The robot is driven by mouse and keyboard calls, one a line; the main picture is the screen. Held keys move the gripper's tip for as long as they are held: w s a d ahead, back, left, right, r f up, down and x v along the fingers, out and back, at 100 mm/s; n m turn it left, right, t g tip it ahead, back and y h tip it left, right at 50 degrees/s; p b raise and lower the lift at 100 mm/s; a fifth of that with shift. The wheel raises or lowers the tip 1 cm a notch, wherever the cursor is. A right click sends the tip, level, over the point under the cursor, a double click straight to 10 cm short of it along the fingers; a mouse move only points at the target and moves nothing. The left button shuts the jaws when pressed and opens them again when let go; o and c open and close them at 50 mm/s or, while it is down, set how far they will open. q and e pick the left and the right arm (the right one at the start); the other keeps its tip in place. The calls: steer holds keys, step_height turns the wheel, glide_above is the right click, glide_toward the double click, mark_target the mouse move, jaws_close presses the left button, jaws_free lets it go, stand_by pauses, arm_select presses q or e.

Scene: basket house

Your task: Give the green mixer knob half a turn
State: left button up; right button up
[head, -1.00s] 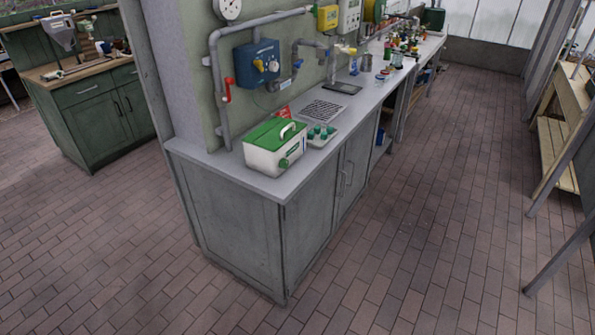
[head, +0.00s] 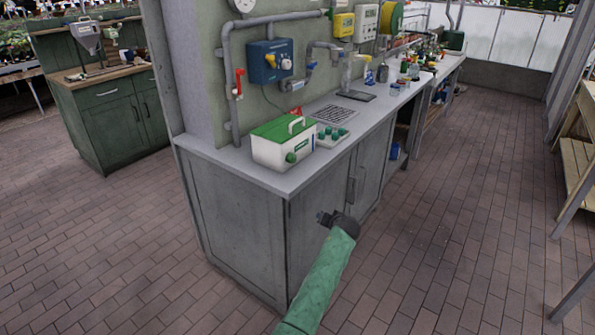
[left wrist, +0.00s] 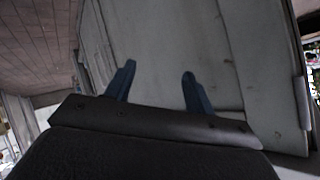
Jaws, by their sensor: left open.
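A white box with a green lid and handle (head: 283,144) stands on the grey counter. A round green knob (head: 291,157) sits low on its front, near the right corner. My left gripper (head: 322,217), on the green-sleeved arm, is in front of the cabinet doors, below and to the right of the knob and apart from it. In the left wrist view the gripper (left wrist: 158,82) is open and empty, with two dark blue fingers against a pale cabinet panel. The knob does not show in that view. My right gripper is not in view.
A blue wall unit (head: 270,62), pipes and a red-handled valve (head: 239,84) are behind. The brick floor (head: 440,220) right of the cabinet is clear.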

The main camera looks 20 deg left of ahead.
mark_target(294, 158)
arm_select(q)
steer(key=w+r+n+t+y+b, duration=0.1)
steer(key=w+r+y, duration=0.15)
steer(key=r, duration=0.55)
steer(key=w+r+n+y+b, duration=0.15)
steer(key=w+r, duration=0.25)
steer(key=r, duration=0.4)
steer(key=s+a+r+n+g+y, duration=0.5)
steer(key=s+a+r+n+y, duration=0.15)
steer(key=n, duration=0.55)
steer(key=shift+y, duration=0.35)
steer(key=p+x, duration=0.2)
steer(key=x, duration=0.3)
steer(key=shift+w+r, duration=0.1)
steer(key=shift+w, duration=0.15)
steer(key=shift+x, duration=0.8)
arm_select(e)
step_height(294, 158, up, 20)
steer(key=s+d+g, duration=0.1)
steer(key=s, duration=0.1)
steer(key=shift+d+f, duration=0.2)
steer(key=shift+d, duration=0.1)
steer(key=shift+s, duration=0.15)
arm_select(q)
steer(key=c, duration=1)
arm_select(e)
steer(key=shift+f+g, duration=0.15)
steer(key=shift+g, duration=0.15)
